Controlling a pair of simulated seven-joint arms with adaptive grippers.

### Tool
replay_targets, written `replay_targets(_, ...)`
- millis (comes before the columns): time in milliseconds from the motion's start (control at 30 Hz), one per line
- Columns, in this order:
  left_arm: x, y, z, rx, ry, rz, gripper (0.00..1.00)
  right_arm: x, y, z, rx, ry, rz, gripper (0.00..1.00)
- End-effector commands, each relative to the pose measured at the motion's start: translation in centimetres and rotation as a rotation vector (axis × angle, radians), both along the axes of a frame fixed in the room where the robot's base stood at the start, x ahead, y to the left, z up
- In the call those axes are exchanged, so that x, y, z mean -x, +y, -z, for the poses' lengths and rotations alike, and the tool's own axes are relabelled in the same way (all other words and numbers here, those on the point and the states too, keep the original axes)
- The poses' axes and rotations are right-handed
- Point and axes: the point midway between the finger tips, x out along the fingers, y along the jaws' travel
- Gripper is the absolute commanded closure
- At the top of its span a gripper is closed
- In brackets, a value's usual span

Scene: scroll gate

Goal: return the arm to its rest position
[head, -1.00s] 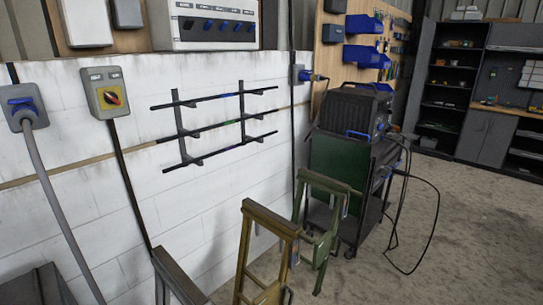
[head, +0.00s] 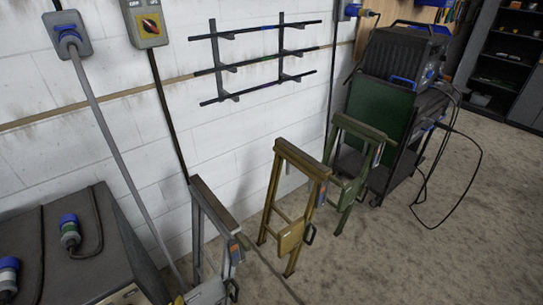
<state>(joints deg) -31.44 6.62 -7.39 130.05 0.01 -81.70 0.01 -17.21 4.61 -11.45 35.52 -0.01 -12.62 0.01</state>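Neither of my arms nor their grippers shows in the head view, so I cannot see how either arm is posed. A wall rack (head: 262,58) holds several thin dark rods on the white block wall. Three folding trestle stands lean or stand near the wall: a grey one (head: 213,213), a yellow one (head: 297,165) in the middle and a green one (head: 362,130) to its right.
A dark cabinet (head: 115,235) with blue-ended plugs on top fills the lower left. A grey cable (head: 108,140) hangs from a wall socket (head: 66,38). A welding machine (head: 403,55) sits on a cart at the right, with loose cables. The concrete floor (head: 440,235) at lower right is clear.

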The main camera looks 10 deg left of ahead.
Motion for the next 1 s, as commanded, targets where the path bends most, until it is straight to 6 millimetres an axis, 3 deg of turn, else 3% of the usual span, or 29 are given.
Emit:
replay_targets(167, -0.1, -1.0, 5.4, 0.045, 0.043, 0.006, 0.26, 0.0, 0.0, 0.0, 0.000, 0.000, 0.000, 0.56)
replay_targets(467, 2.5, -3.4, 19.2, 0.172, 0.150, -0.007, 0.26, 0.0, 0.0, 0.0, 0.000, 0.000, 0.000, 0.56)
replay_targets(700, 7.3, -4.6, 29.2, 0.272, 0.235, -0.053, 0.26, 0.0, 0.0, 0.0, 0.000, 0.000, 0.000, 0.56)
replay_targets(1000, 15.9, -5.0, 38.6, 0.372, 0.328, -0.147, 0.26, 0.0, 0.1, 0.0, -0.001, -0.001, 0.000, 0.56)
